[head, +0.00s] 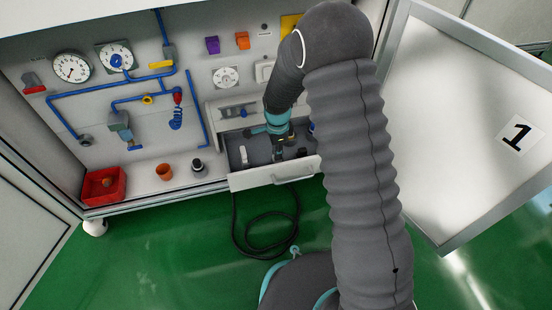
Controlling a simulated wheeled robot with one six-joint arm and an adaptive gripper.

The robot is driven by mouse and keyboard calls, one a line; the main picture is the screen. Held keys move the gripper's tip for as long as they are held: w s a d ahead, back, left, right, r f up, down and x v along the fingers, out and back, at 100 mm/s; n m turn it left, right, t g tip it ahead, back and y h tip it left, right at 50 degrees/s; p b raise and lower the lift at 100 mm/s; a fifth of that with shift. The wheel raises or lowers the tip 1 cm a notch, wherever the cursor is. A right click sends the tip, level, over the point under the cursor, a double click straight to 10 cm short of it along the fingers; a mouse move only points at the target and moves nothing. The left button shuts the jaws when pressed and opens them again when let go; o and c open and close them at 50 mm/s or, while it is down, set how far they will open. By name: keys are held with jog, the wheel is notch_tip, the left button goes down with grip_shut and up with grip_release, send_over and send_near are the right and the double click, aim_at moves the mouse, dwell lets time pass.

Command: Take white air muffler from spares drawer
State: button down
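The spares drawer (252,180) is pulled open at the bottom of the cabinet. A small upright white piece (243,155) stands in its left part; it may be the white air muffler, but it is too small to be sure. Several dark parts lie in the right part of the drawer. My gripper (283,145) is over or inside the drawer, to the right of the white piece and apart from it. The fingers are small and dark among the parts, so I cannot tell whether they are open or hold anything. My arm hides the area behind it.
A red bin (104,186), an orange cup (164,172) and a dark-topped fitting (198,166) stand on the shelf left of the drawer. A black hose (265,240) lies coiled on the green floor. An open door (468,120) marked 1 stands at right.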

jog(key=shift+r, duration=0.25)
dwell(0.4)
jog(key=shift+r+p, duration=1.05)
jog(key=shift+r, duration=0.4)
jog(key=shift+r, duration=0.1)
jog(key=shift+r+p, duration=0.95)
jog(key=shift+r, duration=0.4)
jog(key=shift+r, duration=0.15)
notch_tip(320, 180, up, 7)
jog(key=p, duration=0.4)
dwell(0.6)
